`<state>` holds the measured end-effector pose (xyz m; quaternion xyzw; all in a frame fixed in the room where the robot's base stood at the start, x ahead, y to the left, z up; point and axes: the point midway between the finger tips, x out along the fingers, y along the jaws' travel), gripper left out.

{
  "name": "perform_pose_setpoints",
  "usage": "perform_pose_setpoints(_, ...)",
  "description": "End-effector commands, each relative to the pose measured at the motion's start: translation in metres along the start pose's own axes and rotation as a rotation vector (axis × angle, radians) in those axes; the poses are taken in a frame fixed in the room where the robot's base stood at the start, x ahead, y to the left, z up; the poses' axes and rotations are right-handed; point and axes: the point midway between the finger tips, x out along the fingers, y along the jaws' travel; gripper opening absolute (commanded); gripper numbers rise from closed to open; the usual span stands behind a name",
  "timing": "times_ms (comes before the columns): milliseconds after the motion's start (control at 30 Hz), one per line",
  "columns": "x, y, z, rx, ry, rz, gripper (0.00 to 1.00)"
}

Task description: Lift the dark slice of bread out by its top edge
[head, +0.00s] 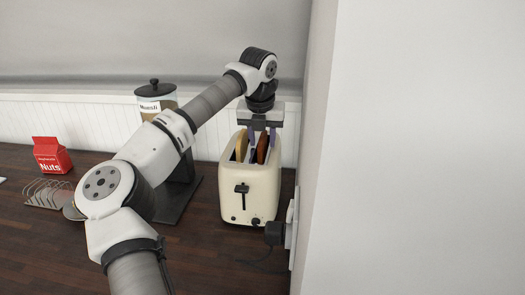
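A cream toaster (248,196) stands on the dark wooden counter, close to the wall corner at the right. The dark slice of bread (262,149) sticks up from its right slot. A lighter slice (241,147) sticks up from the left slot. My gripper (261,138) points down over the toaster. Its two purplish fingers are apart, one on each side of the dark slice, near its top edge. I see a little space between the fingers and the slice, so it looks open. The fingertips' exact depth is hard to tell.
A jar with a label (156,97) stands behind my arm, over a dark stand (182,194). A red Nuts carton (51,155) and a wire rack (47,194) are at the left. A black plug (275,233) sits at the right wall (410,150).

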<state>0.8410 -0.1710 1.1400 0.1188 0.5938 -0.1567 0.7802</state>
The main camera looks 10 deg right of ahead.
Motion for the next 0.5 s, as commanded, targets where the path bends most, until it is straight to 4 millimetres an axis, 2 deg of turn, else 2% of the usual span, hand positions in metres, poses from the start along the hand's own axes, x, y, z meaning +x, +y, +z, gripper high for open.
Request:
perform_pose_setpoints(133, 0.0002, 0.0, 0.0, 0.0, 0.0, 0.0, 0.38)
perform_pose_setpoints(400, -0.0001, -0.0001, 0.0, 0.001, 0.0, 0.0, 0.02)
perform_pose_setpoints(500, -0.0002, -0.0001, 0.0, 0.001, -0.001, 0.0, 0.0)
